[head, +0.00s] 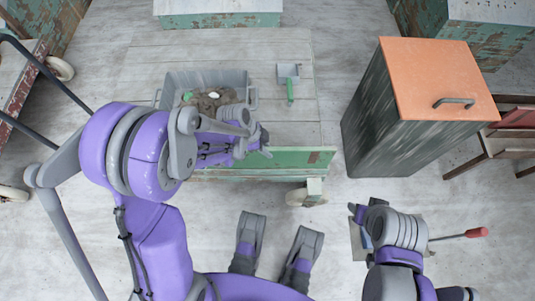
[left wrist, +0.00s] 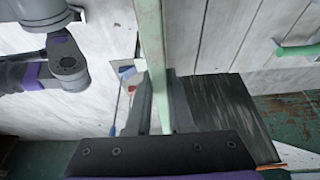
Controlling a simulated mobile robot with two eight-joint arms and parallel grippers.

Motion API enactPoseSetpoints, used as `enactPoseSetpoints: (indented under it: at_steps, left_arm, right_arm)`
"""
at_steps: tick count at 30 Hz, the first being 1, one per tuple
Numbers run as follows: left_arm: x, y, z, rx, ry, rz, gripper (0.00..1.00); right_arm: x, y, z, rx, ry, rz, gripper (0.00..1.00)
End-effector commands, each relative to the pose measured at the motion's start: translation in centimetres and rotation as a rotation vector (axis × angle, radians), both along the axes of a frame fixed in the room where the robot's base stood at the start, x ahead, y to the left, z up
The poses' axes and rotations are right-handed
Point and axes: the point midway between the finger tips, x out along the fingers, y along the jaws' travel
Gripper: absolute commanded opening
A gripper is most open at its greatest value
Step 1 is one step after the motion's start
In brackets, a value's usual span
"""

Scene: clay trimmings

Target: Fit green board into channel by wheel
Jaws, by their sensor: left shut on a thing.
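The green board (head: 300,157) is a long, worn strip at the front edge of the plank-topped cart (head: 290,120). My left gripper (head: 262,146) is shut on it from above. In the left wrist view the board (left wrist: 152,40) runs upright in the picture between the fingers of my left gripper (left wrist: 157,105). A cart wheel (head: 300,197) shows below the board's right part, beside a pale green corner post (head: 315,187). I cannot make out the channel or whether the board is inside it. My right gripper (head: 357,212) is low at right, away from the board; its jaws are unclear.
A grey bin (head: 175,80) of clay trimmings and a green-handled scoop (head: 289,80) are on the cart. A dark cabinet with an orange top (head: 440,75) stands right. A red-handled tool (head: 475,233) lies near my right arm. Bare floor lies between cart and cabinet.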

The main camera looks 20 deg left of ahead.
Motion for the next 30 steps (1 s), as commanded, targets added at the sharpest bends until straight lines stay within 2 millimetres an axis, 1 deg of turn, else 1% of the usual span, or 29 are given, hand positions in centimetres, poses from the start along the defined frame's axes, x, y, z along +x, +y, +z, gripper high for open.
enactPoseSetpoints:
  at_steps: [6, 9, 16, 20, 21, 25, 26, 30]
  left_arm:
    - [0.1, 0.0, -3.1, 0.0, 0.0, 0.0, 0.0]
    - [0.1, 0.0, -4.2, -0.001, 0.0, 0.0, 0.0]
    - [0.0, 0.0, -4.2, -0.001, 0.0, 0.0, 0.0]
    - [0.0, 0.0, -4.5, 0.0, 0.0, 0.001, 0.0]
    - [0.0, 0.0, -4.6, 0.0, 0.0, 0.0, 0.22]
    - [0.0, 0.0, -4.5, 0.0, 0.0, 0.0, 0.45]
    - [0.0, 0.0, -4.5, 0.0, 0.0, 0.0, 0.5]
    - [0.0, 0.0, -4.5, 0.0, 0.0, 0.0, 0.5]
  right_arm:
    - [0.2, 0.0, -1.2, 0.0, 0.003, 0.0, 0.5]
    - [0.2, 0.0, -1.6, 0.0, 0.004, 0.0, 0.5]
    - [0.2, 0.0, -1.5, 0.0, 0.004, 0.0, 0.5]
    - [0.3, 0.0, -1.8, 0.0, 0.005, 0.0, 0.5]
    - [0.3, 0.0, -1.9, 0.0, 0.005, 0.0, 0.5]
    - [0.3, 0.0, -1.8, 0.0, 0.005, 0.0, 0.5]
    - [0.3, 0.0, -1.8, 0.0, 0.005, 0.0, 0.5]
    - [0.3, 0.0, -1.8, 0.0, 0.005, 0.0, 0.5]
